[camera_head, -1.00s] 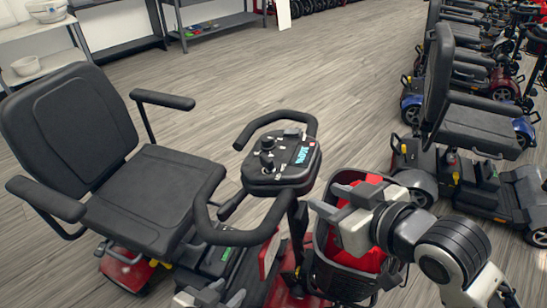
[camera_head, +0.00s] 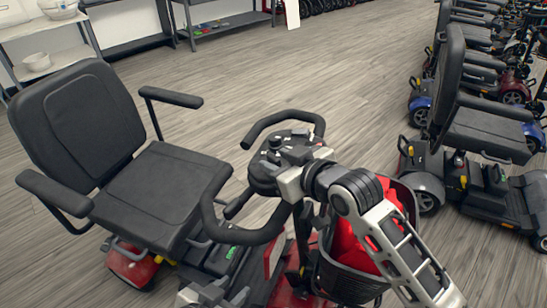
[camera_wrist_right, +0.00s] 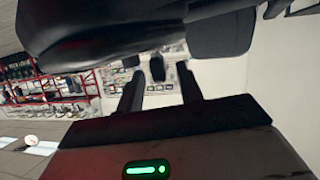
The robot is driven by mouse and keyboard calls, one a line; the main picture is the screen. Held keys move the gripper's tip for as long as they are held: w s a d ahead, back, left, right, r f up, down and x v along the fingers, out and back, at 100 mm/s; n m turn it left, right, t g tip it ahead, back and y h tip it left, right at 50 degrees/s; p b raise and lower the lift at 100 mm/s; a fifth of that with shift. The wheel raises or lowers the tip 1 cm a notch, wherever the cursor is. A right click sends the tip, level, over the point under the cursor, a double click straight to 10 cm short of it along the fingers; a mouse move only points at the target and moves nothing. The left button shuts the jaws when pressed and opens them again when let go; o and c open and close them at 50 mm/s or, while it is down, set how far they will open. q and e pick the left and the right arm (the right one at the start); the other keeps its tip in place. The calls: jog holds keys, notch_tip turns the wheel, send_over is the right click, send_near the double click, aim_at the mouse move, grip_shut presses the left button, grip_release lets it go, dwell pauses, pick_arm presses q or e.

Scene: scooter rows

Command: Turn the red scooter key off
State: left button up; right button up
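The red scooter's dark control console (camera_head: 262,170), with a round knob (camera_head: 275,142) on it, sits between the looped handlebars in the head view. My right gripper (camera_head: 297,160) is over the right part of the console and hides much of it. In the right wrist view its two dark fingers (camera_wrist_right: 158,88) are apart. A small dark upright piece (camera_wrist_right: 157,68) shows between them; I cannot tell whether it is the key. I cannot make out the key in the head view. My left gripper (camera_head: 225,294) is low at the bottom edge, apart from the console, with its fingers spread.
The scooter's black seat (camera_head: 160,195) is to the left. Its basket with a red lining (camera_head: 350,245) is below my right arm. A looped handlebar (camera_head: 245,235) curves close below the console.

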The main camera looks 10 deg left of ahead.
jog(key=shift+x, duration=1.05)
grip_shut()
